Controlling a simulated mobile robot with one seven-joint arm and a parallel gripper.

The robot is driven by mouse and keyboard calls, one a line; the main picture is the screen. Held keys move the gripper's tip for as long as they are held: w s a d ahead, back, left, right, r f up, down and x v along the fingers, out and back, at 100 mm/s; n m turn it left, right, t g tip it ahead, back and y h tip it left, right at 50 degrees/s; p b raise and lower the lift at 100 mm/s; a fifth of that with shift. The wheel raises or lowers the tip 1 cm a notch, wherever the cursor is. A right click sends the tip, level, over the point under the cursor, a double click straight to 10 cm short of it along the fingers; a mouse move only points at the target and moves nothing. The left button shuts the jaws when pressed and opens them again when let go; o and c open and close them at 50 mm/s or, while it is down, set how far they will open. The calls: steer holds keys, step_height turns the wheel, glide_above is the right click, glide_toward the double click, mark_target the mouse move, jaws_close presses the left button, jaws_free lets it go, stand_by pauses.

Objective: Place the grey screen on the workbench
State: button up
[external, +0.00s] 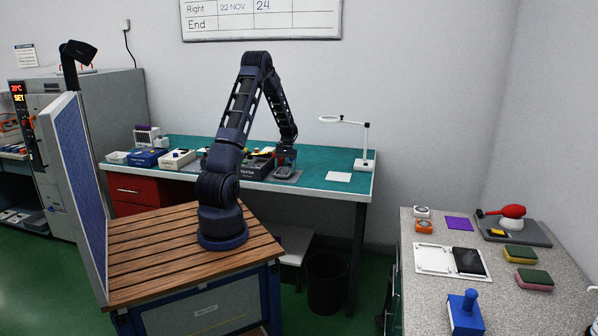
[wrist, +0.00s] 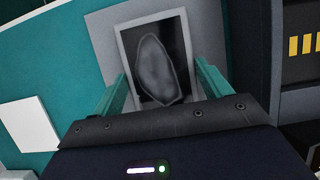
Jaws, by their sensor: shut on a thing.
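The grey screen (wrist: 157,68) shows in the wrist view as a flat piece with a pale border, a dark field and a grey oval. It lies between the two green fingers of my gripper (wrist: 162,82), which is shut on it. In the external view my gripper (external: 286,158) is low over the workbench (external: 330,164), which has a teal top. A grey pad (external: 292,178) lies on the bench beneath the gripper; it also shows behind the screen in the wrist view. I cannot tell whether the screen touches the pad.
A white card (external: 339,177) and a magnifier lamp (external: 364,150) are right of the gripper. A dark tester box (external: 255,171) and several small boxes stand on its left. A speckled counter (external: 420,300) with tools and sponges is at the right.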

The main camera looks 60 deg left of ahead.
step_height(320, 180, up, 19)
steer(key=n+t, duration=0.6)
steer(key=n, duration=1.2)
glide_above(331, 169)
steer(key=f, duration=1.3)
steer(key=a+f, duration=0.1)
steer(key=f, duration=0.6)
steer(key=shift+s, duration=0.4)
steer(key=o, duration=1.2)
steer(key=shift+c, duration=0.2)
